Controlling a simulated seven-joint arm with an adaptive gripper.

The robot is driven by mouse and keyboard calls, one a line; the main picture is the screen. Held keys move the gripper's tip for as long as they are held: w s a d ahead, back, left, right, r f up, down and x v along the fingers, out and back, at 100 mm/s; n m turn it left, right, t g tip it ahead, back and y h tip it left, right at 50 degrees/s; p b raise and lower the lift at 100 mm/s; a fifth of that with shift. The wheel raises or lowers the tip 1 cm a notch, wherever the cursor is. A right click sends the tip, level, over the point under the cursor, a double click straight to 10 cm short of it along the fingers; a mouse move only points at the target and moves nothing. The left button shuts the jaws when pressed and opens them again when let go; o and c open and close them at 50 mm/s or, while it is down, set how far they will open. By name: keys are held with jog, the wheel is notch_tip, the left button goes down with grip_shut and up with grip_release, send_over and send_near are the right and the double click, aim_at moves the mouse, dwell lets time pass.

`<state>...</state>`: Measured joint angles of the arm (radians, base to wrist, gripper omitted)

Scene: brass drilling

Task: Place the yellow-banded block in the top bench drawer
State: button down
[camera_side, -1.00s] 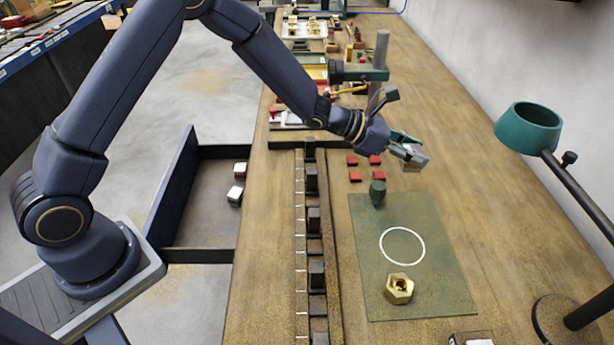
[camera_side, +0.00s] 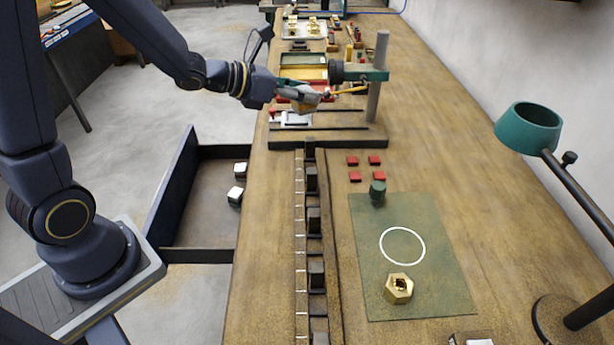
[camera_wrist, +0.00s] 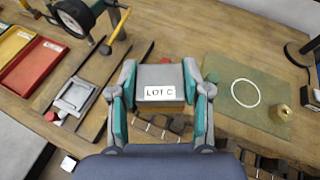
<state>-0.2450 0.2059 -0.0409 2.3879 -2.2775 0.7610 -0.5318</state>
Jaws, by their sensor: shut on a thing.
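My gripper (camera_side: 300,94) is shut on a block (camera_wrist: 160,76) and holds it above the bench by the drill stand. In the wrist view the block has a grey top and a white "LOT C" label, with a tan part below it; I cannot make out a clear yellow band. In the side view the block is small and partly covered by the fingers. The open drawer (camera_side: 190,233) sticks out from the bench's left side, in front and to the left of my gripper. Two dark blocks with white tops (camera_side: 236,193) lie inside by its right wall; most of its floor is bare.
The drill stand (camera_side: 378,80), with its yellow handle, is close to the right of my gripper. A dark slotted rail (camera_side: 315,245) runs along the bench. A green mat (camera_side: 430,265) holds a brass nut (camera_side: 398,288). A green lamp (camera_side: 530,127) stands at right.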

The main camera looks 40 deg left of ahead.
jog(key=shift+s+a+f+n+y, duration=0.15)
jog(key=shift+s+a+n+y, duration=0.2)
jog(key=shift+s+a, duration=0.25)
jog(key=shift+s+a+f+n+y, duration=0.15)
jog(key=shift+s+a+n+y, duration=0.15)
jog(key=shift+s+a, duration=0.25)
jog(key=shift+d+r, duration=0.1)
